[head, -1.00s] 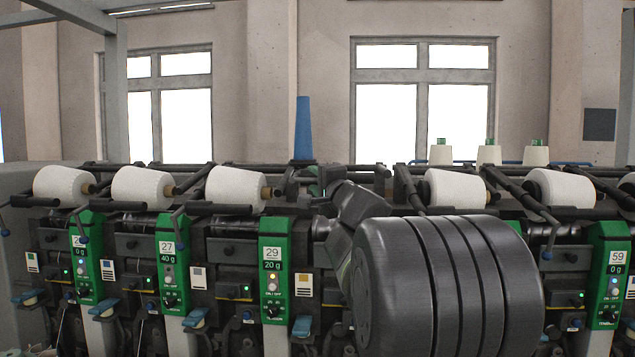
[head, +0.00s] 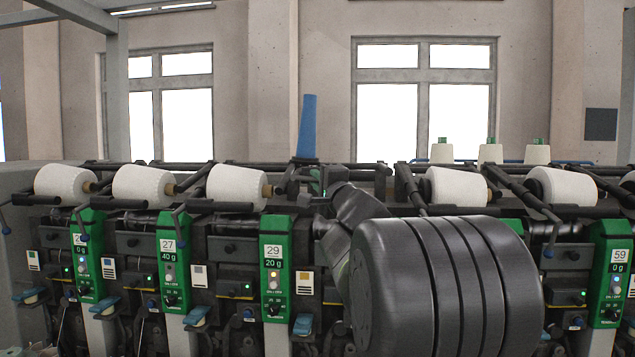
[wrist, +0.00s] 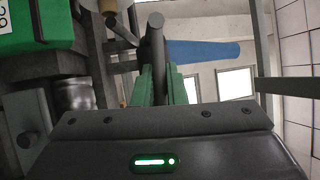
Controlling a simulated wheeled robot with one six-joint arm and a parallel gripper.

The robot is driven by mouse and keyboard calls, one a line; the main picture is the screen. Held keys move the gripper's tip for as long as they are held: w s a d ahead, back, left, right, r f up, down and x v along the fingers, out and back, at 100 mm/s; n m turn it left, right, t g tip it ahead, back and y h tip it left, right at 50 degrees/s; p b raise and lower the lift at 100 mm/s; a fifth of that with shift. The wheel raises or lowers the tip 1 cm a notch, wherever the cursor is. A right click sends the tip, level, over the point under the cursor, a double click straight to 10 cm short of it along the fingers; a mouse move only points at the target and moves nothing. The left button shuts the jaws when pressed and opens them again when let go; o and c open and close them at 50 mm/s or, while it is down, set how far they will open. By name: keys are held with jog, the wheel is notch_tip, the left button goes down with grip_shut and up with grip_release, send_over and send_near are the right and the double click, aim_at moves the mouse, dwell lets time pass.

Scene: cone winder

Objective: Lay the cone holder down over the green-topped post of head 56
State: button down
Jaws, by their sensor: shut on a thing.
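My gripper (wrist: 160,78) shows its green fingers in the wrist view, shut on a dark round bar (wrist: 155,40), which looks like part of the cone holder. In the head view my gripper (head: 323,180) is mostly hidden behind my own arm. A blue tube (head: 308,127) rises above the machine right by the gripper, leaning slightly right; it also shows in the wrist view (wrist: 205,52) beyond the fingers. No label reading 56 is legible. I cannot tell which post is its green-topped one; my arm covers part of the row.
White cones (head: 237,186) lie on dark arms along the machine. Green panels include 27 (head: 171,262), 29 (head: 275,268) and 59 (head: 613,270). Several dark bars (head: 408,185) jut up near my arm. Cream cones with green tops (head: 490,153) stand behind at the right.

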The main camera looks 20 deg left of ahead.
jog(key=a+f+m+t+h+b, duration=0.1)
jog(key=m+t+h+b, duration=0.2)
jog(key=m, duration=0.5)
jog(key=s+a+f+m+t+h+b, duration=0.1)
jog(key=a+f+m+t+h+b, duration=0.1)
jog(key=m+h+b, duration=0.3)
jog(key=a+f+m+t+h+b, duration=0.2)
jog(key=m+t+h+b, duration=0.2)
jog(key=m, duration=0.8)
jog(key=shift+s+f+t+b, duration=0.2)
jog(key=shift+t+b, duration=0.3)
jog(key=shift+b, duration=0.35)
jog(key=shift+a+m+h, duration=0.25)
jog(key=shift+m+h, duration=0.25)
jog(key=shift+m, duration=0.2)
jog(key=c, duration=1.5)
grip_release()
jog(key=shift+s, duration=0.1)
jog(key=b+v, duration=0.3)
jog(key=v, duration=1)
jog(key=shift+s+f, duration=0.25)
